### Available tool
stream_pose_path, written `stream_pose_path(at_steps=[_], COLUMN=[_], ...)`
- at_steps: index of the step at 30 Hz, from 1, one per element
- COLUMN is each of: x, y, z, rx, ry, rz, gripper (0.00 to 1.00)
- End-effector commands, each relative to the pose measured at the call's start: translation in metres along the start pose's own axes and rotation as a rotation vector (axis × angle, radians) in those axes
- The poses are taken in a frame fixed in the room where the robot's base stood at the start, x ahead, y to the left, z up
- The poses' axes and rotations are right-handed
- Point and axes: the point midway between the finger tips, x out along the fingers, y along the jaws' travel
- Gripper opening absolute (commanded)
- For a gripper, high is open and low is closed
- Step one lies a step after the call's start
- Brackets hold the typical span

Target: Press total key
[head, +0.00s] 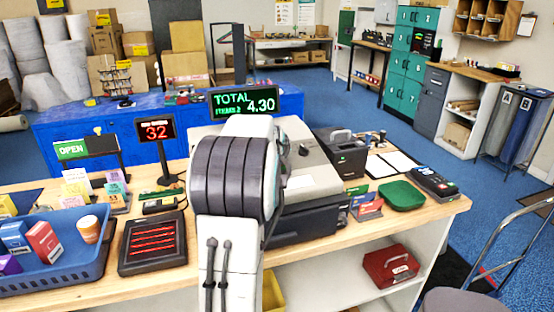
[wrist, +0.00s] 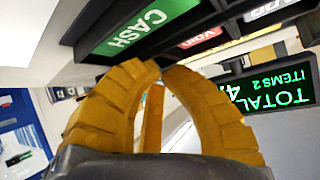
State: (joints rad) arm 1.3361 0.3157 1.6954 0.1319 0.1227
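The cash register (head: 310,175) stands on the counter, partly hidden behind my arm in the head view. Its display (head: 243,103) reads TOTAL 4.30 in green; it also shows at the right of the wrist view (wrist: 268,92). In the wrist view a green CASH key (wrist: 150,28) and a red VOID key (wrist: 200,38) lie just beyond my gripper. No key marked total can be made out. My gripper (wrist: 150,66) has its yellow fingertips together, with nothing seen between them. The tips are close to the CASH key's edge; contact cannot be told. My arm hides the gripper in the head view.
A blue basket (head: 60,255) with boxes and a cup, a dark tray (head: 153,243) and a red 32 sign (head: 156,130) stand left. A green dish (head: 401,196) and card terminal (head: 433,184) lie right. A chair stands at front right.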

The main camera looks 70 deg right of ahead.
Motion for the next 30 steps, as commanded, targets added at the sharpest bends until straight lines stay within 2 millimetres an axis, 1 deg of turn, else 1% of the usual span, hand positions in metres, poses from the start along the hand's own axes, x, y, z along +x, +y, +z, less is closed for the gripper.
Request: stream_pose_path(at_steps=[10,22,30], x=[0.0,-0.01,-0.012], y=[0.0,0.0,0.0], z=[0.002,-0.01,-0.011], rx=[0.0,0.0,0.0], ry=[-0.006,-0.002,-0.002], rz=[0.001,0.001,0.002], gripper=[0.0,0.0,0.0])
